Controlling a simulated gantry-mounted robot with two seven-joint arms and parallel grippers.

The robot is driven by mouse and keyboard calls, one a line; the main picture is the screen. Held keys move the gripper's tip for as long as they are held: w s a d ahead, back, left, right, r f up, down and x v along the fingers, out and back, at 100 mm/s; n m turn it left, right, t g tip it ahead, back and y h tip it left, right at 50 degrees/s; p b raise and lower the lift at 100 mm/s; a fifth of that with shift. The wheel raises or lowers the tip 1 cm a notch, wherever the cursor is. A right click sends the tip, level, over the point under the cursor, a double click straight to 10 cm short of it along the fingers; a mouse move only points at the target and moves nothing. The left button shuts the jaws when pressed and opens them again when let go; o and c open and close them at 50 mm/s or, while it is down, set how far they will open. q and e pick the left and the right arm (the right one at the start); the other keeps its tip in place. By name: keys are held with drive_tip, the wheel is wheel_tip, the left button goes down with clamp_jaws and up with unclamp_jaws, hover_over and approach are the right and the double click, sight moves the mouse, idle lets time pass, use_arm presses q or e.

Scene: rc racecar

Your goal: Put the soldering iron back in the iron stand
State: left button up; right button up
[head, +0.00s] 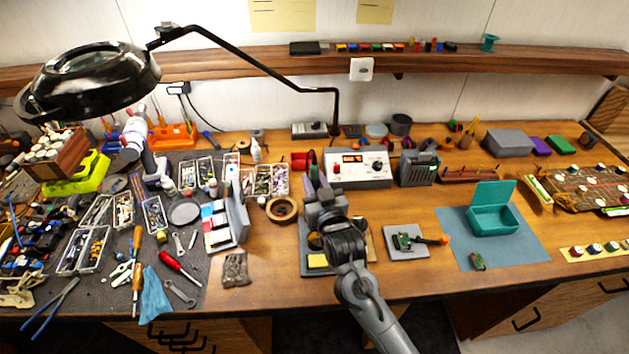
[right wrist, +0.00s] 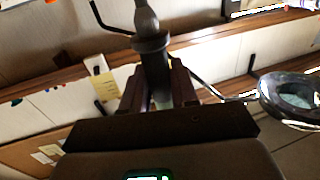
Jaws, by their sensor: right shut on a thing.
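My right gripper (head: 318,182) is above the front middle of the bench, its arm coming up from the bottom edge. In the right wrist view its two dark fingers (right wrist: 155,88) are shut on the soldering iron (right wrist: 147,20), gripping it around a dark collar. The iron's grey tapered part points away from the palm. In the head view the iron is mostly hidden by the gripper. The iron stand (head: 308,268), a grey base with a yellow sponge, is below and in front of the gripper, partly covered by my wrist.
A white soldering station (head: 357,168) stands just behind the gripper. A tape roll (head: 281,209) lies to its left, a small board holder (head: 405,241) to its right. A teal box (head: 494,219) sits on a blue mat. The magnifier lamp (head: 90,75) overhangs the crowded left side.

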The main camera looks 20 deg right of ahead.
drive_tip(key=shift+f+b, duration=0.45)
drive_tip(key=shift+f, duration=0.5)
drive_tip(key=shift+f+b, duration=0.45)
drive_tip(key=shift+f, duration=0.6)
drive_tip(key=o, duration=1.1)
drive_tip(key=shift+c, duration=0.2)
drive_tip(key=shift+o, duration=0.4)
drive_tip(key=o, duration=0.3)
